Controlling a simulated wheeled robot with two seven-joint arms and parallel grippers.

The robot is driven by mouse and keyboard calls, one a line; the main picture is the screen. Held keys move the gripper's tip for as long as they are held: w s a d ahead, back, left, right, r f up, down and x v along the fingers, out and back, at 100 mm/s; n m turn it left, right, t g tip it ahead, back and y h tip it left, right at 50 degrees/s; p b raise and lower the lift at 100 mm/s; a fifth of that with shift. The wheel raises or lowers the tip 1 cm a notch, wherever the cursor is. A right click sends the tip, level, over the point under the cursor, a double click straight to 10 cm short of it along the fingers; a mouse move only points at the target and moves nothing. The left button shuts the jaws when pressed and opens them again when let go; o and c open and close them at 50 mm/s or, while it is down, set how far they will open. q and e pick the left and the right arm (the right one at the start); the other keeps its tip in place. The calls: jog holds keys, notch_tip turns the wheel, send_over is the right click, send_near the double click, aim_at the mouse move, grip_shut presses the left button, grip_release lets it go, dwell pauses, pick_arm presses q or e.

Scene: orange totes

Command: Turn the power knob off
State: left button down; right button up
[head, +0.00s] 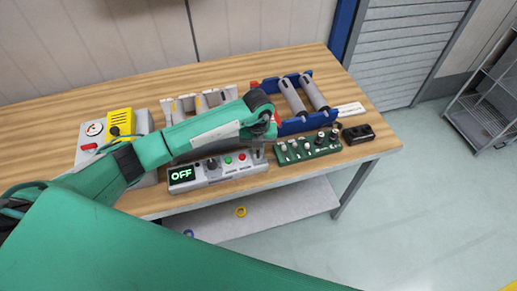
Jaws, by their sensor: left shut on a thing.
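A grey control panel (225,178) lies near the front edge of the wooden bench. Its display (181,175) reads OFF in green letters. My left gripper (258,153) points down at the panel's right end, shut on what seems to be the power knob there. The gripper and wrist hide that knob, so its angle cannot be told. My right gripper is not in view.
A green board (307,151) with several switches sits just right of the panel, then a small black box (358,134). Behind is a blue rack (296,124) with grey cylinders. A yellow button box (120,122) stands left. Rings lie on the lower shelf (270,217).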

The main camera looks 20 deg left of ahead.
pick_arm(q)
jog(key=n+b, duration=0.1)
jog(key=n, duration=0.2)
jog(key=shift+a+n, duration=0.1)
jog(key=shift+n, duration=0.3)
jog(key=n, duration=0.2)
jog(key=shift+n, duration=0.4)
jog(key=n, duration=0.4)
jog(key=shift+s+a, duration=0.1)
jog(key=shift+r+n, duration=0.1)
jog(key=shift+n, duration=0.9)
jog(key=c, duration=1.5)
grip_release()
jog(key=shift+s, duration=0.1)
